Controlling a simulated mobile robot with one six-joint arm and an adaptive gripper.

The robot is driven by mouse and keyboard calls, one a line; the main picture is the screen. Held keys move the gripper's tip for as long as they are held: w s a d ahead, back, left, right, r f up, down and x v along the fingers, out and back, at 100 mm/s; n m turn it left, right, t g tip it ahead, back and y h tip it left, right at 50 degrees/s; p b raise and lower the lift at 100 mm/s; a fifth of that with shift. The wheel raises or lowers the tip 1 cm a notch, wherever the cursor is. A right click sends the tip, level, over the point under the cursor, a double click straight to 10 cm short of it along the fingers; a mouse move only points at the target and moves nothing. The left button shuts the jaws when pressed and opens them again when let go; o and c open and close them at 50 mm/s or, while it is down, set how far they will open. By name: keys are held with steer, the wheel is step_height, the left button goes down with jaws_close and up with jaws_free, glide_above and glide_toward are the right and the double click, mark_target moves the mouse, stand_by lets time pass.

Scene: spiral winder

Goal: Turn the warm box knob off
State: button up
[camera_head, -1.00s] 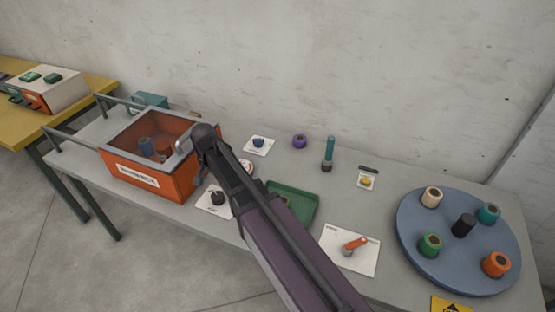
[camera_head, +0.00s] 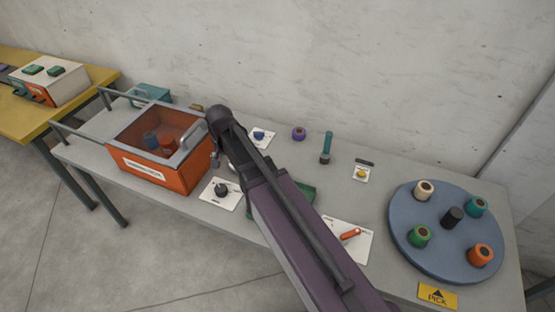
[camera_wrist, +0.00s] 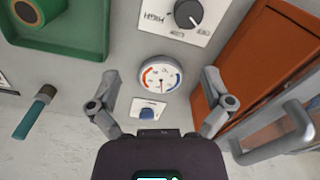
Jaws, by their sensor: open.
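The warm box (camera_head: 162,172) is an orange box with a clear top and a grey handle, at left on the grey table; its orange side (camera_wrist: 262,50) fills the right of the wrist view. Beside it a black knob (camera_head: 221,188) with a white pointer sits on a white plate. In the wrist view the knob (camera_wrist: 188,13) is at the top, its pointer toward the lower right; part of the plate is cut off. My gripper (camera_wrist: 160,80) is open and empty, its fingers apart on either side of a round gauge (camera_wrist: 160,75), short of the knob. In the head view my arm partly hides it.
A green tray (camera_wrist: 75,45) lies left of the knob. A blue-knob plate (camera_wrist: 148,108) is below the gauge. A teal-handled tool (camera_head: 327,148), an orange lever (camera_head: 350,234) and a blue turntable (camera_head: 405,245) with several spools stand to the right. The wall is behind.

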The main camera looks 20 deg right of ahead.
steer(key=s+d+r+n+p, duration=0.1)
steer(key=s+d+r+p, duration=0.2)
steer(key=s+d, duration=0.2)
steer(key=s+d+r+n+p, duration=0.2)
steer(key=s+d, duration=0.3)
steer(key=d, duration=0.4)
steer(key=shift+s+r+p, duration=0.2)
steer(key=shift+r+p, duration=0.35)
steer(key=shift+r, duration=0.15)
steer(key=shift+d, duration=0.1)
steer(key=shift+s+d+n, duration=0.4)
steer(key=shift+s+d, duration=0.1)
steer(key=shift+s, duration=0.05)
stand_by(0.6)
